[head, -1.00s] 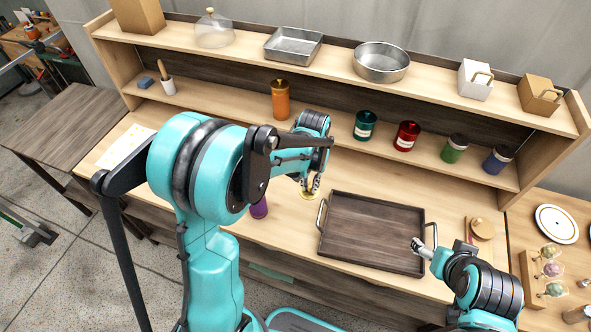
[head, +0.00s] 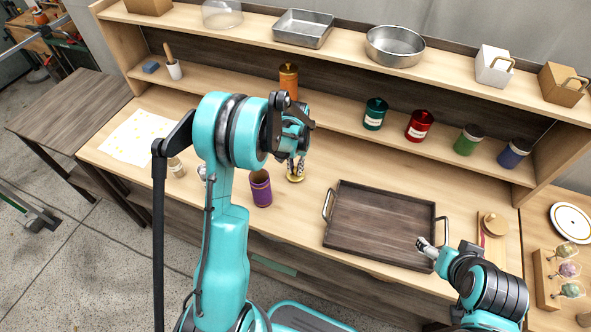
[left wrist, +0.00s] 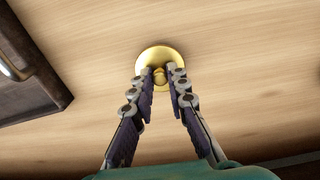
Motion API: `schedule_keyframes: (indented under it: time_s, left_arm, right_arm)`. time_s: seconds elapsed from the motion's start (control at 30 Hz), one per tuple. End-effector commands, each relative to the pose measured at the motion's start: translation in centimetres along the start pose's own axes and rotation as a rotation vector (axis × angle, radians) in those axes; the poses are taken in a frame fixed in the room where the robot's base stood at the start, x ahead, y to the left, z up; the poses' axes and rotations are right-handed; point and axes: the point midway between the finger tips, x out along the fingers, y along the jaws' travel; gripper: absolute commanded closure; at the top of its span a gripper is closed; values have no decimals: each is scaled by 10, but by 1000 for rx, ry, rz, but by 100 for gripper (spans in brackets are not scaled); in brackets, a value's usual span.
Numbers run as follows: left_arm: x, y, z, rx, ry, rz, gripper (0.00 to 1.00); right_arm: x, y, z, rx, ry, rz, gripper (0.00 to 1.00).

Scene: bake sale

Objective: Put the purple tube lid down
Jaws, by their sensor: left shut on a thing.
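The lid is a round gold disc with a small knob, seen in the left wrist view (left wrist: 158,57) and the head view (head: 295,179). My left gripper (left wrist: 160,76) is shut on its knob. The lid is level, at or just above the wooden counter; I cannot tell if it touches. The purple tube (head: 261,190) stands upright and open-topped on the counter, just left of the lid. My right gripper (head: 426,246) is over the right side of the dark tray, and its finger opening is unclear.
The dark wooden tray (head: 345,235) lies right of the lid. An orange canister (head: 288,78) and teal (head: 375,114) and red (head: 419,126) jars stand on the shelf behind. A small jar (head: 177,167) and a paper sheet (head: 137,137) are at left. Bare counter surrounds the lid.

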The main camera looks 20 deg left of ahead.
Motion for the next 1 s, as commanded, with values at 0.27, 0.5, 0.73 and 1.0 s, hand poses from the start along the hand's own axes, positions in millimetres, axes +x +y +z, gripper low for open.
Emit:
schedule_keyframes:
  time_s: [0.27, 0.5, 0.73, 1.0]
  left_arm:
    - [2, 0, 0, 0, 0, 0, 100]
    - [5, 0, 0, 0, 0, 0, 64]
    - [5, 0, 0, 0, 0, 0, 64]
    - [-24, 0, 0, 0, 0, 0, 64]
  right_arm:
    - [1, 0, 0, 0, 0, 0, 24]
    - [3, 0, 2, 0, 0, 0, 24]
    - [3, 0, 2, 0, 0, 0, 24]
    - [-7, 0, -5, 0, 0, 0, 24]
